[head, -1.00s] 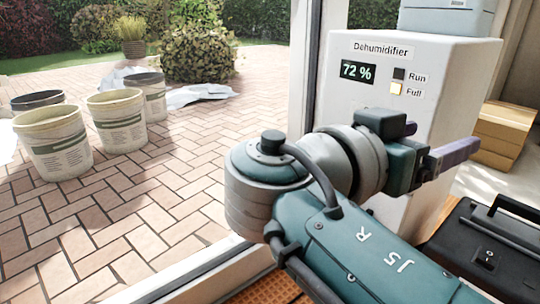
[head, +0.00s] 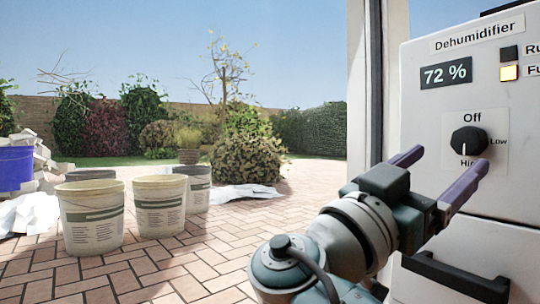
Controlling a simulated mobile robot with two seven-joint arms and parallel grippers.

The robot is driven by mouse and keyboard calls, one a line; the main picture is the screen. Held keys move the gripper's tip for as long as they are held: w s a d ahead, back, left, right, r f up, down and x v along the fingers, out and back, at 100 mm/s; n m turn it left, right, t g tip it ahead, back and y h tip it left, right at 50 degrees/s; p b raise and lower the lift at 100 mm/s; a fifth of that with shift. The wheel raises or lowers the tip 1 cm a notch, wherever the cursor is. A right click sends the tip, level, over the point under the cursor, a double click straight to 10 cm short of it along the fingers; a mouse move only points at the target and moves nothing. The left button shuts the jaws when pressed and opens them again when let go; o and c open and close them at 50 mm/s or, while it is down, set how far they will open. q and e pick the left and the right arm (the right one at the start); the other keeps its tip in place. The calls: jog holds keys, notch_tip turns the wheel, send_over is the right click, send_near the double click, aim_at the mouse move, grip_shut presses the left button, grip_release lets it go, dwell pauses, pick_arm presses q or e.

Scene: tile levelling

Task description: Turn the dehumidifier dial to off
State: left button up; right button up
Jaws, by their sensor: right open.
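The dehumidifier (head: 425,110) is a white box at the right of the head view, and its display reads 72 %. Its black dial (head: 470,141) sits on a pale plate with "Off" above, "Low" at the right and a partly hidden "High" below. A pale mark on the dial appears to point down towards "High". My right gripper (head: 437,171) is open and empty, its two purple fingers spread just below and left of the dial. One finger reaches close below the dial in the picture; I cannot tell the gap in depth. My left gripper is out of view.
A dark handle (head: 455,276) sticks out low on the dehumidifier. A door frame (head: 360,90) stands left of it. Several buckets (head: 91,218) stand on the paving outside.

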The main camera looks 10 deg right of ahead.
aim_at(465, 142)
jog(key=b+x, duration=0.1)
jog(key=x, duration=0.5)
jog(key=shift+w, duration=0.1)
jog(key=shift+a, duration=0.1)
grip_shut()
dwell(0.3)
